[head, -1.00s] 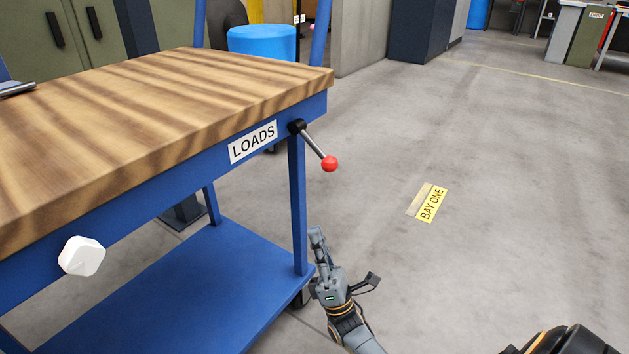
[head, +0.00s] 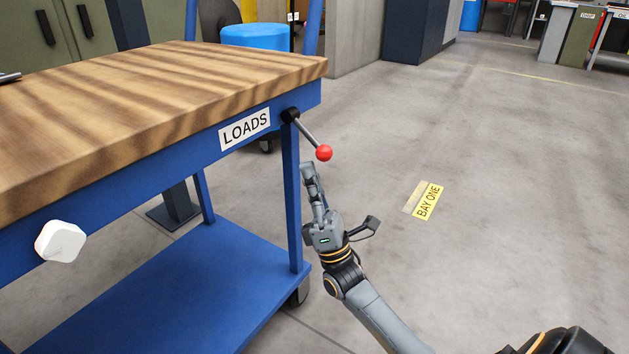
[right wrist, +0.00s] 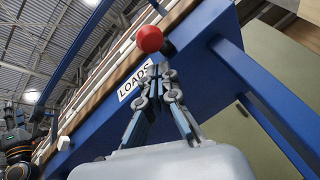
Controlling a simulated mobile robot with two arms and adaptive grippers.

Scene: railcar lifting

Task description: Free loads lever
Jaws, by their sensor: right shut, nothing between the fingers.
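The loads lever (head: 306,131) is a thin metal rod with a red ball knob (head: 324,153), mounted on a black pivot at the corner of the blue cart frame. It slants down and outward. The white LOADS label (head: 245,129) is just left of the pivot. My right gripper (head: 309,170) is shut and empty, pointing up just below and left of the knob, apart from it as far as I can tell. In the right wrist view the red knob (right wrist: 150,39) shows beyond the closed fingertips (right wrist: 163,72).
The blue cart has a wooden top (head: 150,95), a lower shelf (head: 170,290) and a caster by its near leg. A white knob-like block (head: 60,241) is on its front rail. Open concrete floor with a yellow BAY ONE marking (head: 427,202) lies to the right.

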